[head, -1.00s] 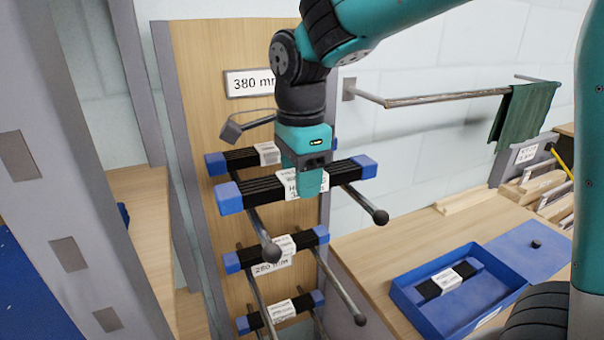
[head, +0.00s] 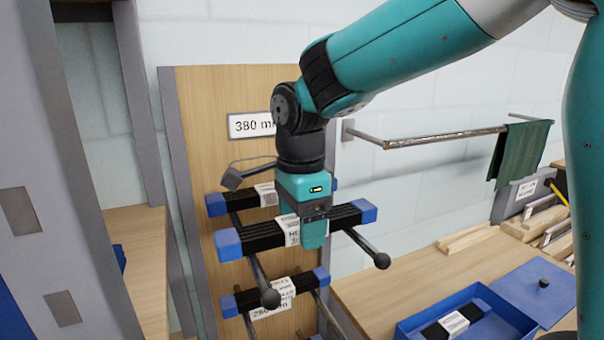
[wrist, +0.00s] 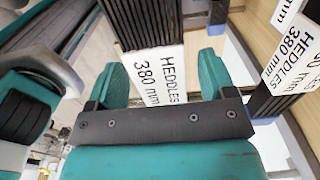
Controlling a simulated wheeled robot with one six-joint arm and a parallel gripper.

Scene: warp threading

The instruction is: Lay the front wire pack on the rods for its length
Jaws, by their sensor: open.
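The front wire pack (head: 262,237) is a black bundle with blue end blocks and a white label. It lies across the two upper rods (head: 357,243), behind their ball ends. My gripper (head: 314,242) is over its middle, in front of the label. In the wrist view my gripper (wrist: 164,72) is open, its two teal fingers apart on either side of the pack (wrist: 148,22), whose label reads HEDDLES 380 mm. The head view hides the fingers' contact with the pack.
A similar pack (head: 236,204) lies farther back on the same rods, under a 380 mm sign (head: 253,124). Another pack (head: 247,299) hangs on lower rods. A blue tray (head: 410,325) holds a pack on the bench at right. A towel rail (head: 440,137) is on the wall.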

